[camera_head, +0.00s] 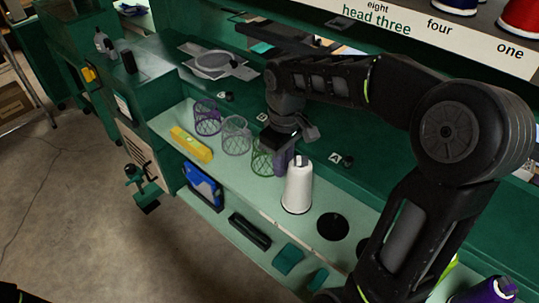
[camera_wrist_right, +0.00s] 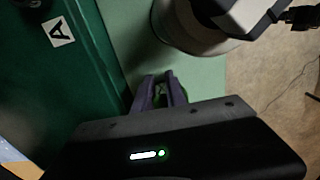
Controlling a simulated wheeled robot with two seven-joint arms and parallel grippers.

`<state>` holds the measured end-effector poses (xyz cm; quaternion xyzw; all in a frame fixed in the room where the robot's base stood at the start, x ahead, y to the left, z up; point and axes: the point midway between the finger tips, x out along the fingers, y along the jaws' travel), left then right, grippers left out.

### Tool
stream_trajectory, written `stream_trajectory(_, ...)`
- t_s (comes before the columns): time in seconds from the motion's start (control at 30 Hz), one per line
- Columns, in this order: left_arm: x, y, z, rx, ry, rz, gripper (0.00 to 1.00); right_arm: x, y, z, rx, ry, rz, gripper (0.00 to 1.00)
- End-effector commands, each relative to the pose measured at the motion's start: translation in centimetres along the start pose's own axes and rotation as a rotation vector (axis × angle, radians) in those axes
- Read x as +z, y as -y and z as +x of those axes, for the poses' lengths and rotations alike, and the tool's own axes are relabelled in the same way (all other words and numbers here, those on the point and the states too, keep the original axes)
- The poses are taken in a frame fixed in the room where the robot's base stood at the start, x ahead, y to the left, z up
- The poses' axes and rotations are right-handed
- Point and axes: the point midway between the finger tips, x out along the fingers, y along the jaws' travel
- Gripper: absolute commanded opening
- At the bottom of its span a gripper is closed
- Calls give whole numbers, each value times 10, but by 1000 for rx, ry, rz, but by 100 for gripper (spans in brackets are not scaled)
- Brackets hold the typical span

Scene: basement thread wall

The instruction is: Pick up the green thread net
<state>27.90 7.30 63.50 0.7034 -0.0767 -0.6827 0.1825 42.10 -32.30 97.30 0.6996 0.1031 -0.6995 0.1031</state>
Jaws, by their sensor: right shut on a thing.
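The green thread net (camera_head: 261,161), a small open mesh cylinder, stands on the pale green shelf (camera_head: 228,172) in the head view. My right gripper (camera_head: 282,158) reaches down at its right side, with purple fingers partly hiding it. In the right wrist view, the fingers of my right gripper (camera_wrist_right: 160,88) are close together, with a bit of green net (camera_wrist_right: 158,96) between them. The gripper is shut on the net. Whether the net is clear of the shelf I cannot tell. My left gripper is not in view.
A white thread cone (camera_head: 298,187) stands close right of the gripper and looms in the wrist view (camera_wrist_right: 200,35). A grey net (camera_head: 236,136), a purple net (camera_head: 207,118) and a yellow object (camera_head: 191,145) are to the left. A black disc (camera_head: 333,227) lies right of the cone.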

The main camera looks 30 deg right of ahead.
Motion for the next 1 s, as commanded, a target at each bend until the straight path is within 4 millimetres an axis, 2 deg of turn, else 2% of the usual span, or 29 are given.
stream_trajectory(0.63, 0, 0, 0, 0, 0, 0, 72, 0, 0, -5, 1, -2, 0, 0)
stream_trajectory(0.77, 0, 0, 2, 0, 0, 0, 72, -1, -1, -19, 3, -4, 0, 0)
stream_trajectory(1.0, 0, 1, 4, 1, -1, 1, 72, -1, 0, -65, 2, -4, 1, 0)
